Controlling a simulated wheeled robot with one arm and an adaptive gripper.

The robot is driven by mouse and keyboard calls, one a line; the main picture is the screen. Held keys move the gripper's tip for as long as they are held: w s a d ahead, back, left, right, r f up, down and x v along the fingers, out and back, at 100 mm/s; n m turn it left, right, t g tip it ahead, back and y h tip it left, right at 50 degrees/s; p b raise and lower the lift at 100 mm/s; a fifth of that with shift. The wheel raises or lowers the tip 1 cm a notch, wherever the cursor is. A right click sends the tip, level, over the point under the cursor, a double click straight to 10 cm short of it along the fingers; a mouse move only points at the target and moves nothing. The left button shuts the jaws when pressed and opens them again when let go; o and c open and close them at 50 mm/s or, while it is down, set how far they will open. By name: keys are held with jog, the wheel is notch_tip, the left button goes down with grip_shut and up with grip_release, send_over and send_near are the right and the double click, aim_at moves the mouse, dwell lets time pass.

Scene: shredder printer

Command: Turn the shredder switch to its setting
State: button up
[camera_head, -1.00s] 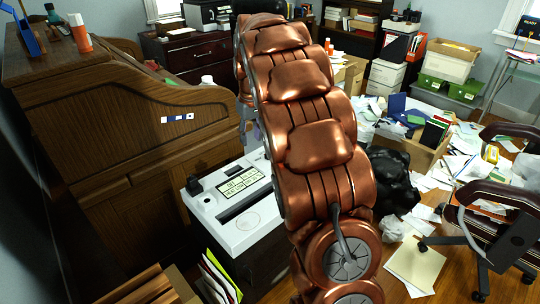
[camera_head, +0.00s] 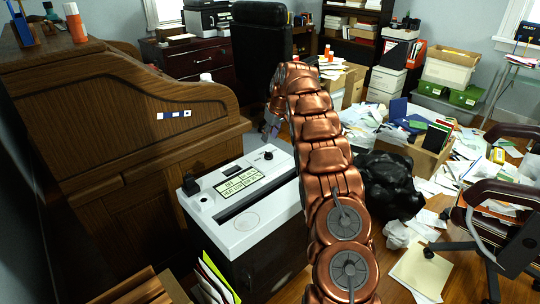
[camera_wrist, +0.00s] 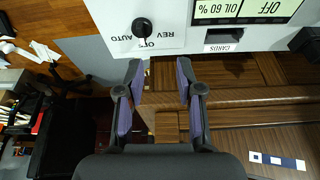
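The shredder (camera_head: 235,238) is a dark cabinet with a white top, left of my arm in the head view. Its switch (camera_head: 268,155) is a small black knob at the far end of the top. In the wrist view the switch (camera_wrist: 142,28) appears upside down among the labels AUTO, OFF and REV, and its pointer seems to face OFF. The display (camera_wrist: 245,8) reads OFF and OIL 60 %. My gripper (camera_wrist: 159,66) is open and empty, its purple-padded fingers apart and just short of the panel edge, not touching the switch. In the head view it is mostly hidden behind my arm.
A wooden roll-top desk (camera_head: 130,125) stands close on the left of the shredder. A black bag (camera_head: 388,185) and scattered papers lie right of my arm. A black office chair (camera_head: 262,45) stands behind. Folders (camera_head: 215,275) stand in front of the shredder.

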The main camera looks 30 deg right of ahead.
aim_at(269, 152)
jog(key=shift+t, duration=0.4)
jog(key=d+f, duration=0.1)
jog(key=f, duration=0.1)
jog(key=w+d+f+b, duration=0.1)
jog(key=d, duration=0.1)
jog(key=shift+w+f, duration=0.2)
jog(key=shift+f, duration=0.2)
jog(key=shift+x, duration=3.75)
jog(key=shift+c, duration=0.2)
grip_shut()
